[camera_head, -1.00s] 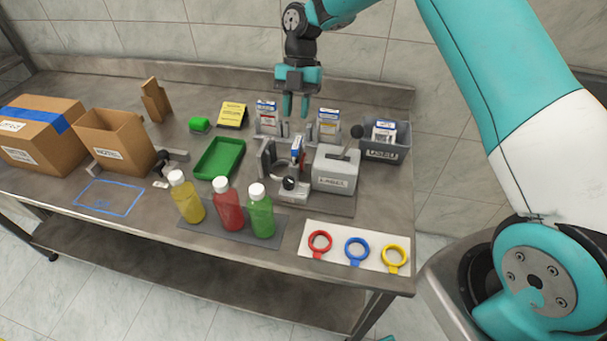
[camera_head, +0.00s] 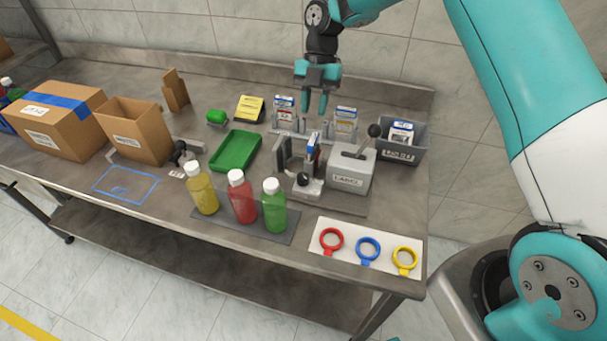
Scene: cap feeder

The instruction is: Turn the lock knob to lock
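A small black knob (camera_head: 303,178) sits on a light grey block of the fixture (camera_head: 309,190) at the middle of the bench; it looks like the lock knob. Its exact turn position is too small to tell. A blue and white item (camera_head: 312,150) stands upright in the fixture, behind the knob. My gripper (camera_head: 315,103) hangs above the back of the bench, fingers pointing down. Its two teal fingers are apart with nothing between them. It is beyond the knob and apart from it.
A grey label box (camera_head: 350,173) with a black-ball lever (camera_head: 375,131) stands right of the knob. Bottles (camera_head: 242,203) stand in front left, coloured rings (camera_head: 368,250) lie front right. A green tray (camera_head: 235,152) is left. Small boxes (camera_head: 345,122) stand behind, near my gripper.

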